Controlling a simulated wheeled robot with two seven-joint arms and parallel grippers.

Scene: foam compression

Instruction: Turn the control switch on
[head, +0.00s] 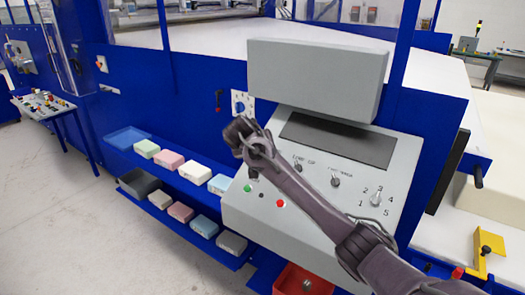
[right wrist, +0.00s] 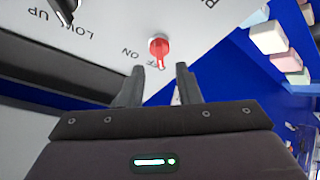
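The control switch, a small red lever (right wrist: 159,46), stands on the grey control panel (right wrist: 190,22) in the right wrist view, beside the OFF and ON lettering. Its tip points down in that view, close to the OFF word. My right gripper (right wrist: 160,70) is open, its two dark fingers apart with the lever's tip just ahead of the gap; I see no clear contact. In the head view my right gripper (head: 247,140) is at the upper left of the control panel (head: 345,195) and hides the switch. My left gripper is out of view.
The panel carries a dark screen (head: 338,139), a numbered dial (head: 376,199), small black knobs (head: 335,181), a green button (head: 247,188) and a red button (head: 281,203). Foam blocks (head: 196,173) lie on blue shelves to the left. A red bin (head: 302,281) is below.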

